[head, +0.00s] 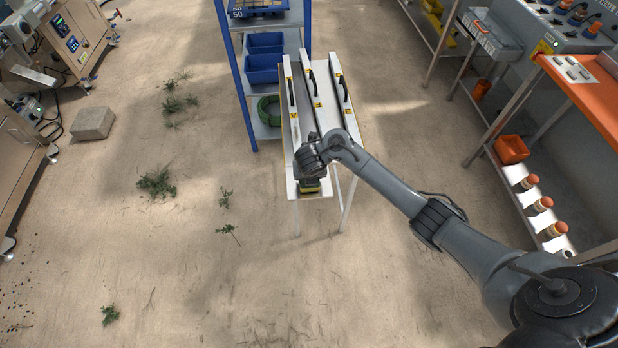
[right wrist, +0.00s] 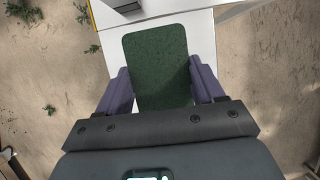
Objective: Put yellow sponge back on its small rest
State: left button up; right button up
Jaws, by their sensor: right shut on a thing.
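The sponge (head: 310,186) is at the near end of a narrow white table, with a dark green top and a thin yellow edge showing in the head view. In the right wrist view its green scouring face (right wrist: 158,60) fills the space between the two purple fingers. My right gripper (right wrist: 160,78) is shut on the sponge from both sides. The sponge is over the white tabletop; I cannot tell whether it touches it. The small rest cannot be made out and may be hidden under the sponge or gripper. My left gripper is not in view.
The white table (head: 293,165) carries long panels with black handles (head: 318,88) and yellow letter labels behind the gripper. A blue shelf (head: 233,75) with blue bins (head: 265,70) stands behind left. An orange-topped bench (head: 590,95) is at right. Floor left of the table is open.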

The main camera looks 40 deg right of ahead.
jog(key=shift+f, duration=0.35)
jog(key=shift+r, duration=0.1)
jog(key=shift+f, duration=0.25)
jog(key=o, duration=0.9)
jog(key=shift+o, duration=0.2)
jog(key=shift+r, duration=0.15)
